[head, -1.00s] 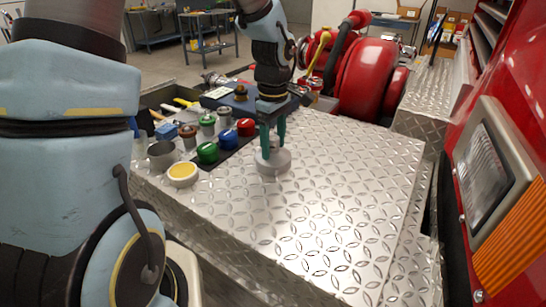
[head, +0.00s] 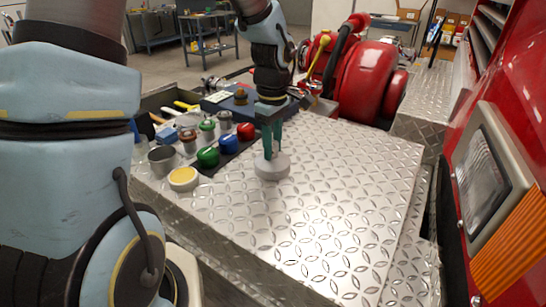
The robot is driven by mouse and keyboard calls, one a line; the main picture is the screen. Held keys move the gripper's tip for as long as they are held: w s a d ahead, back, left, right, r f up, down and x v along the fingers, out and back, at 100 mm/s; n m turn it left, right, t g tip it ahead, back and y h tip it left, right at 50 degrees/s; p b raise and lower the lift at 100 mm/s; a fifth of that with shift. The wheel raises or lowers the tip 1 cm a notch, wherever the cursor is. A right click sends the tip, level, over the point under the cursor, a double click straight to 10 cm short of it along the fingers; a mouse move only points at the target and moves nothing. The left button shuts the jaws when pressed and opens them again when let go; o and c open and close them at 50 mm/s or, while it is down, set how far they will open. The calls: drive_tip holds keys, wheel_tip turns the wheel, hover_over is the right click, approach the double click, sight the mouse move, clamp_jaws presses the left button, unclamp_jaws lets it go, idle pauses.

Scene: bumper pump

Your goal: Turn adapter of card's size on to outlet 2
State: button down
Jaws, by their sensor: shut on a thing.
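My gripper (head: 272,154) points straight down over the diamond plate with its teal fingers shut on a grey round adapter (head: 272,169). The adapter is wide and low, with a narrower top between the fingers. It appears upright at the plate's left part; any outlet under it is hidden, and I cannot read an outlet number. A pale card-like label (head: 217,97) lies on the dark blue case behind; its writing is too small to read.
Green (head: 208,156), blue (head: 229,144) and red (head: 245,131) caps stand on a dark strip left of my gripper. Several small fittings stand behind them, with a grey cup (head: 162,158) and a yellow-topped disc (head: 183,178) nearby. The plate (head: 340,200) is clear to the right.

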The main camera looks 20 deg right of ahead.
drive_tip(key=shift+d+r+p, duration=0.1)
drive_tip(key=shift+r+p, duration=2.4)
drive_tip(key=shift+r, duration=1.4)
drive_tip(key=shift+w, duration=0.1)
